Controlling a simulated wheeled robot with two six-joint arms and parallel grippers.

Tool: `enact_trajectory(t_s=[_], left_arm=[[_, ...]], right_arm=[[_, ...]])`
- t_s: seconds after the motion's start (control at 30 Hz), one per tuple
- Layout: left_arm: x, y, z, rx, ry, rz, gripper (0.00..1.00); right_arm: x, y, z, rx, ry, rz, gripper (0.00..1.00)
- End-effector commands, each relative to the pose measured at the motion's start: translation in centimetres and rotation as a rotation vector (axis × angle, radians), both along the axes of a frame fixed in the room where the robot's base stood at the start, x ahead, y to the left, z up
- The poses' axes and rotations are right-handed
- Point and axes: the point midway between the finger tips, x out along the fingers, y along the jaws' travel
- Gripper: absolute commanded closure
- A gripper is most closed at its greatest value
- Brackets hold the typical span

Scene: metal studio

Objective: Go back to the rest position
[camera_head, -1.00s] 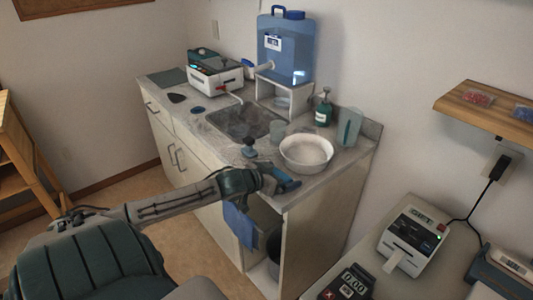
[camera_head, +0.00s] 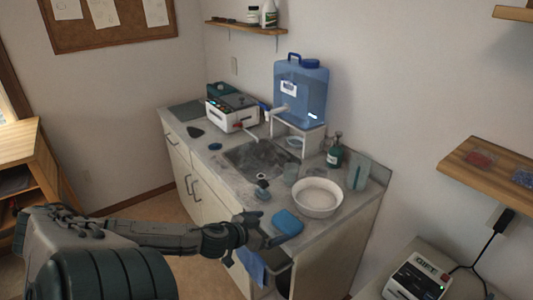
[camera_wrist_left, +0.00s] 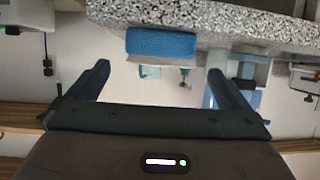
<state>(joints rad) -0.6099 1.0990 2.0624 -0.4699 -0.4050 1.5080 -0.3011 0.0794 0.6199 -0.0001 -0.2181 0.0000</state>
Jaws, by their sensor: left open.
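My left gripper (camera_head: 262,238) is at the front edge of the counter, just left of a blue sponge (camera_head: 288,222). In the left wrist view the two fingers of my left gripper (camera_wrist_left: 157,72) stand wide apart with nothing between them. The sponge (camera_wrist_left: 161,43) lies beyond the fingertips in that view, at the speckled counter edge (camera_wrist_left: 230,20). My right gripper is not in view.
The counter (camera_head: 225,188) carries a sink (camera_head: 262,158), a white bowl (camera_head: 318,198), a green pump bottle (camera_head: 335,152), a blue water jug (camera_head: 302,90) and a white device (camera_head: 232,108). A wooden cabinet (camera_head: 30,165) stands at left. A card reader (camera_head: 417,278) sits at lower right.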

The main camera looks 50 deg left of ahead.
Motion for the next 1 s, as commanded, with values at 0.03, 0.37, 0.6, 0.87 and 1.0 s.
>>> enact_trajectory(t_s=[0.03,0.37,0.6,0.87,1.0], left_arm=[[-0.3,0.0,0.3,-0.001,0.002,0.0,0.0],[-0.7,0.0,0.2,-0.001,0.0,-0.001,0.0],[-1.7,-0.4,-0.4,0.021,0.002,0.069,0.0],[-6.8,-3.3,-3.4,0.121,0.17,0.293,0.0],[-10.3,-6.4,-5.1,0.156,0.354,0.334,0.0]], right_arm=[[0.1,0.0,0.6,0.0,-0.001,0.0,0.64],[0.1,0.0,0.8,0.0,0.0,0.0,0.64],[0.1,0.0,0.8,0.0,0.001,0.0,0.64],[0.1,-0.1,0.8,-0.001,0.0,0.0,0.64],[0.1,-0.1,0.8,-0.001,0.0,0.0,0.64]])
